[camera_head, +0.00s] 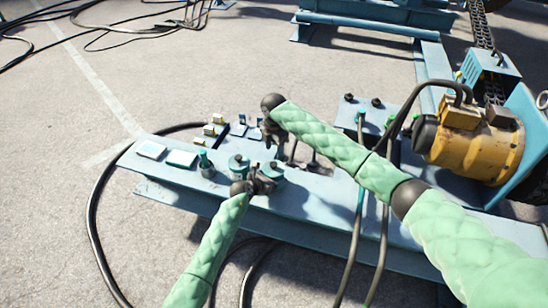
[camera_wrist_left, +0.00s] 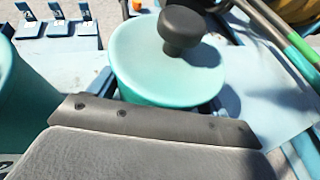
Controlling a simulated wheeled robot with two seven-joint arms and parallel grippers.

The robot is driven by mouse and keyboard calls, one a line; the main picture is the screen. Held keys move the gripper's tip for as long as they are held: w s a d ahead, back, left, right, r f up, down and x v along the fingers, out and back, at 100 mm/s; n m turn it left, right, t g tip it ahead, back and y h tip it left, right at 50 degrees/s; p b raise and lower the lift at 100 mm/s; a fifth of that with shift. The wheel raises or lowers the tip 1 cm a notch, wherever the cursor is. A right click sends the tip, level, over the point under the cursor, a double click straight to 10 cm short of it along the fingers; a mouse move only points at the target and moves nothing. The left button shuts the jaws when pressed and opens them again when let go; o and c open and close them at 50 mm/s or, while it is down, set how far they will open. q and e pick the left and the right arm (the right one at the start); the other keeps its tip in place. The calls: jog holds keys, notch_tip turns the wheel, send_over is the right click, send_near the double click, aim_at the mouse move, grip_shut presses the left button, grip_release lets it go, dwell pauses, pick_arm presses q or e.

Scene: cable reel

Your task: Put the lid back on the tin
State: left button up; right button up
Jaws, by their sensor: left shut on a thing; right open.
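A teal tin (camera_head: 271,174) stands on the blue bench. In the left wrist view its round pale teal lid (camera_wrist_left: 140,62) with a dark knob (camera_wrist_left: 182,28) lies over a teal body; whether it is fully seated cannot be told. My left gripper (camera_head: 263,184) is at the tin's near side, shut on the tin; the contact is mostly hidden behind the dark finger. The knob is clear of that finger. My right gripper (camera_head: 268,134) is open, just beyond the tin and apart from it.
A second teal container (camera_head: 239,167) stands close on the left, with a smaller one (camera_head: 206,165) beside it. Pale trays (camera_head: 181,158) and small blocks lie at the bench's left end. Cables (camera_head: 352,245) hang over the near edge. A yellow motor (camera_head: 482,148) stands right.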

notch_tip(320, 180, up, 5)
jog(key=shift+f, duration=0.2)
pick_arm(q)
jog(key=o, duration=1.4)
jog(key=shift+v, duration=3.85)
